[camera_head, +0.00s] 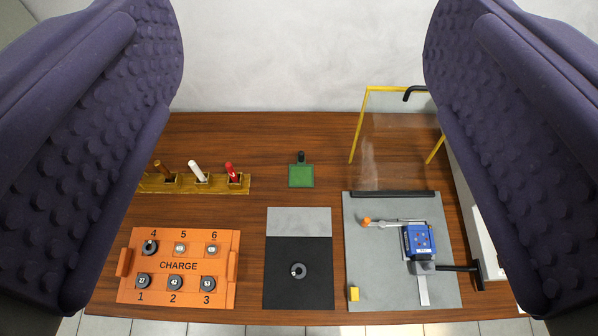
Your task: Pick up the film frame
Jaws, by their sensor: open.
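The film frame (360,125) stands at the back right, a yellow frame around a clear, see-through film. A black hooked piece (412,91) is at its upper right corner. My right finger hides part of its right side. My gripper (303,165) shows as two dark purple, studded fingers, one at each side of the picture. It is wide open with nothing between the fingers, looking down on the wooden table. The frame lies toward the right finger; whether they touch I cannot tell, but the frame appears farther away.
A grey plate (380,270) with a blue device (419,241) lies before the frame. An orange CHARGE tray (178,306) holds several round pieces. A black-and-grey mat (298,222), a green block (301,176) and a wooden rack (207,186) with three handles are on the table (250,130).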

